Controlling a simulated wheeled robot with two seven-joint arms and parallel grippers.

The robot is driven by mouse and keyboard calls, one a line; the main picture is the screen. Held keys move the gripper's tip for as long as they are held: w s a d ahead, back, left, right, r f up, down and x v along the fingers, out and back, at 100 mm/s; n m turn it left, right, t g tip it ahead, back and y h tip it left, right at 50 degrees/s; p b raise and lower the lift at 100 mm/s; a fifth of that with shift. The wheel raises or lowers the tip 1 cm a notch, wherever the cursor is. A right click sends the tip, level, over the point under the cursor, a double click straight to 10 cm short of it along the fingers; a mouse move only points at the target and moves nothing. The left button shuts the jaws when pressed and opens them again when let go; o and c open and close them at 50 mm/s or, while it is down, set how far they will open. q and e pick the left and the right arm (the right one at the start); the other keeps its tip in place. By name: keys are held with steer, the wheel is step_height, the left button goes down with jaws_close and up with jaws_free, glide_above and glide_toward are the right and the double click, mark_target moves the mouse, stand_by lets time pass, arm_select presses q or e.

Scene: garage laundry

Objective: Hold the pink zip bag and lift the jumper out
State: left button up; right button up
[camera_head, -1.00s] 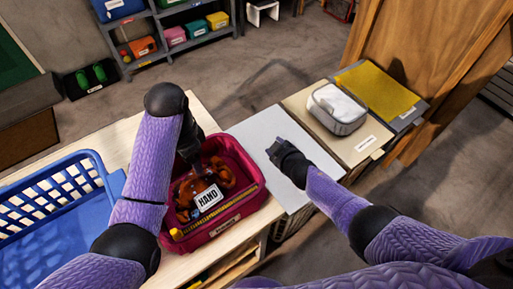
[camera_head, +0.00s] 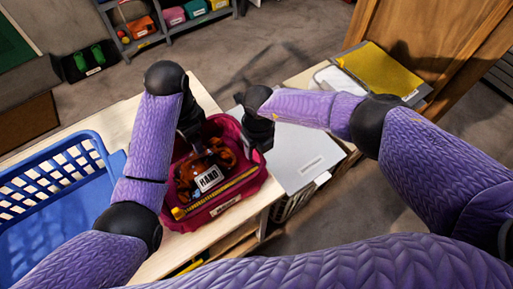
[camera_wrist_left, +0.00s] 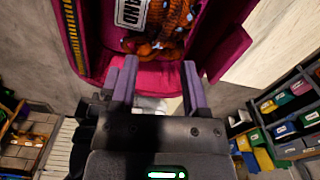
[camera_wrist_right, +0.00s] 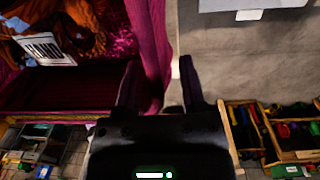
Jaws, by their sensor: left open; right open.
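The pink zip bag (camera_head: 222,207) stands open on the pale table, with a yellow zip strip along its near edge. The orange jumper (camera_head: 187,177) lies crumpled inside, partly under a white HAND label (camera_head: 208,179). My left gripper (camera_head: 203,150) is open at the bag's far side; in the left wrist view its fingers (camera_wrist_left: 159,75) stand either side of the pink wall, with no visible grip. My right gripper (camera_head: 257,145) is open at the bag's right wall; in the right wrist view its fingers (camera_wrist_right: 160,75) point down around that wall's edge. Contact is unclear.
A blue laundry basket (camera_head: 88,160) stands left of the bag. My right forearm passes over that side. Shelves with coloured bins stand at the back.

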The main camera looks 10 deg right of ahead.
steer(key=shift+a+f, duration=0.1)
steer(key=shift+f, duration=1.3)
steer(key=shift+c, duration=0.3)
jaws_close()
